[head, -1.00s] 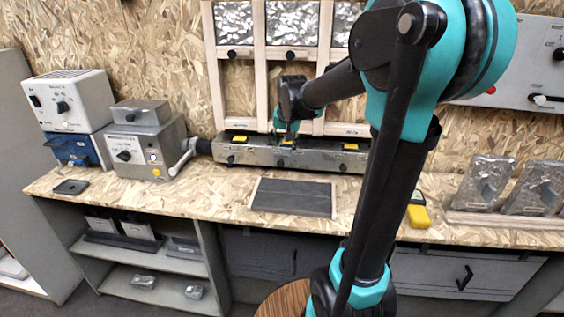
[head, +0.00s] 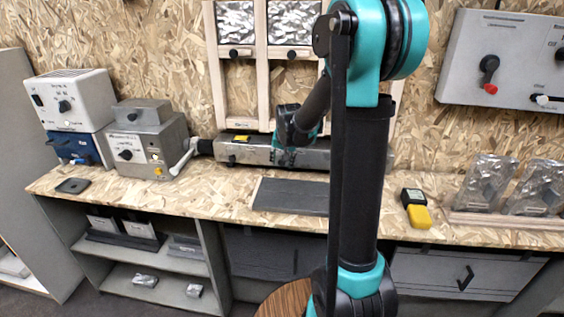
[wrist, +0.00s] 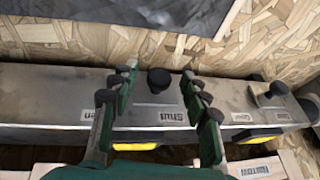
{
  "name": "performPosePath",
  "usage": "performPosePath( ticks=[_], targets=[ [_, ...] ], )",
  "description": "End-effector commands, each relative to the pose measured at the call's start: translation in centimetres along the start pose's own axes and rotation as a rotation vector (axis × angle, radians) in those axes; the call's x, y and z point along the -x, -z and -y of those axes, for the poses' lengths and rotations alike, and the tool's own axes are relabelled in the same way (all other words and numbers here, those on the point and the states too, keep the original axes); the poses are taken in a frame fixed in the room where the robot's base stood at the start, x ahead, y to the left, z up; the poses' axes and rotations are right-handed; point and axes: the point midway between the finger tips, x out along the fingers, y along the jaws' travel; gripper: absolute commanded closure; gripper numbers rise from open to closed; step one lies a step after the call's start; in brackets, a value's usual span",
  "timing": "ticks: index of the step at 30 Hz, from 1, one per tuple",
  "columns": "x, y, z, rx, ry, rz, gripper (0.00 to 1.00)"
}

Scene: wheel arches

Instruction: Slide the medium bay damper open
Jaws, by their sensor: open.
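A long grey metal duct (head: 222,150) runs along the back of the bench, under the wooden bay frames. In the wrist view, a black damper knob (wrist: 158,80) stands on the duct beside a label that reads "Shut" upside down. An "Open" label (wrist: 88,115) lies to its left. My gripper (wrist: 157,88) is open, with its fingers on either side of this knob and a gap on each side. In the head view, my gripper (head: 286,155) is over the duct and hides the knob. I cannot tell from the labels which bay this is.
Another knob (wrist: 276,90) is to the right on the duct. A dark mat (head: 290,196) lies in front. A grey box with a lever (head: 150,150) stands at left, a yellow meter (head: 416,208) at right. Wrapped packs (head: 490,182) stand on a rack farther right.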

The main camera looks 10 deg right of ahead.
Motion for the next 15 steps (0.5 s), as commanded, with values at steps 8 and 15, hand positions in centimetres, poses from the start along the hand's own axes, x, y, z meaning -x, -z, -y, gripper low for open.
performPosePath(
  ticks=[8,15],
  targets=[
    [0.03,0.0,0.01,0.0,0.0,0.0,0.76],
    [0.03,0.0,0.01,0.0,0.0,0.0,1.0]
  ],
)
